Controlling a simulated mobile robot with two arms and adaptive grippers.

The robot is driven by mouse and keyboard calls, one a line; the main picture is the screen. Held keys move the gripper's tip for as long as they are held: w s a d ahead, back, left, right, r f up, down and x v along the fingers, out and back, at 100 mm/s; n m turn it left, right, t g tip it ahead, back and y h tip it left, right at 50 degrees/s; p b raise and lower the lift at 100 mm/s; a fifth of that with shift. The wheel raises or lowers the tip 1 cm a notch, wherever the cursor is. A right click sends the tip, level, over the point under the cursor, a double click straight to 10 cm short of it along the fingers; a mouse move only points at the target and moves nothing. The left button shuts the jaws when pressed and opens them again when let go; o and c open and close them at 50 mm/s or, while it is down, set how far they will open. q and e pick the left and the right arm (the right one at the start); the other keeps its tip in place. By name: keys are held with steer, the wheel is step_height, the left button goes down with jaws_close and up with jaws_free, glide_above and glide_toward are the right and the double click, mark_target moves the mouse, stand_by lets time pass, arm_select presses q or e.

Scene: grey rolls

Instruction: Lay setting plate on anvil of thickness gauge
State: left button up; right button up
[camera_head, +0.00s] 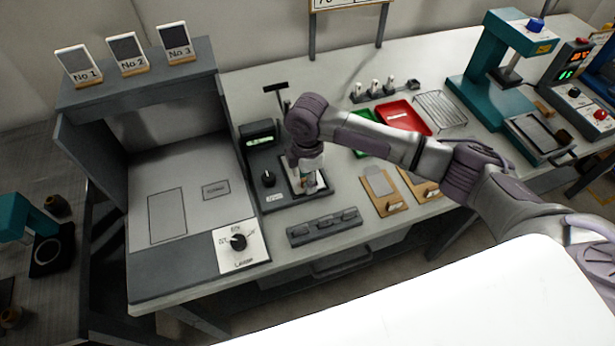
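My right arm reaches in from the right, and its gripper (309,183) points down over a dark grey bench device (264,190) with a green-lit display and a black knob. This looks like the thickness gauge. The gripper and wrist cover much of its pale framed pad (322,186), so the anvil is not clear. The fingertips are small and dark; I cannot tell whether they hold anything or touch the pad. I cannot pick out the setting plate for certain; a flat grey plate (379,183) lies on a wooden board to the right. My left gripper is out of view.
A dark slotted block (324,227) lies in front of the device. A red tray (404,117), a green tray (364,146) and a wire rack (440,109) lie behind my forearm. A grey hooded station (186,252) stands left, a teal press (493,70) right.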

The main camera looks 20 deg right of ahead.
step_height(320, 180, up, 12)
steer(key=b, duration=0.1)
stand_by(0.5)
steer(key=shift+s, duration=0.1)
